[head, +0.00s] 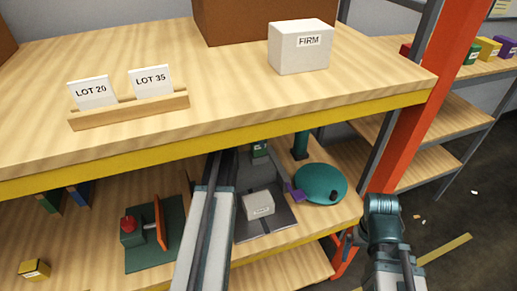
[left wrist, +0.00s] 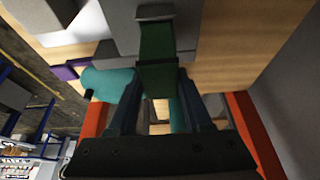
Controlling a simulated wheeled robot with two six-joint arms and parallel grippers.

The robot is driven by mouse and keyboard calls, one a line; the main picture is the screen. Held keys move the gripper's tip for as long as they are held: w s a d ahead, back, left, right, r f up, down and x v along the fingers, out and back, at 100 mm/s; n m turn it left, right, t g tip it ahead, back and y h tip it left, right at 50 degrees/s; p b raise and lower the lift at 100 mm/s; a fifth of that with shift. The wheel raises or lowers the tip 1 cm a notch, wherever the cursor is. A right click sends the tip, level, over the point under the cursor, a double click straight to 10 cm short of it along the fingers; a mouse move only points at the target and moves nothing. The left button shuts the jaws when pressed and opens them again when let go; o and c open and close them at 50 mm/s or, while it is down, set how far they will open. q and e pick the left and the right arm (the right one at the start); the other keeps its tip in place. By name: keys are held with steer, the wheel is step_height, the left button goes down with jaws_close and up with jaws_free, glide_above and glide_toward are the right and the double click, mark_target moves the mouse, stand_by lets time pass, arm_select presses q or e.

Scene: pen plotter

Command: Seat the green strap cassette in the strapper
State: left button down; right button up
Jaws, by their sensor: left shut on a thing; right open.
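The green strap cassette (left wrist: 157,80) is between the fingers of my left gripper (left wrist: 160,105) in the left wrist view, and the gripper is shut on it. In the head view a small green piece (head: 259,149) shows under the upper shelf's edge, at the back of a grey machine, apparently the strapper (head: 281,215). My left fingers are hidden there by the arm and shelf. I cannot tell whether the cassette is seated. My right gripper (head: 349,240) is open, by the orange post, away from the cassette.
A pale box (head: 258,205) stands on the grey machine. A teal turntable (head: 320,186) is to its right, with a purple piece (head: 295,193) beside it. A red-button station (head: 128,224) is at left. The upper shelf (head: 230,110) overhangs the work area.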

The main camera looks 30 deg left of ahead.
mark_target(259, 146)
arm_select(q)
steer(key=shift+f+b, duration=1.65)
steer(key=shift+f, duration=0.15)
steer(key=shift+f, duration=0.1)
steer(key=shift+f, duration=0.15)
steer(key=shift+c, duration=1.7)
jaws_free()
steer(key=shift+r, duration=0.45)
steer(key=p+v, duration=0.7)
steer(key=shift+s+r, duration=0.1)
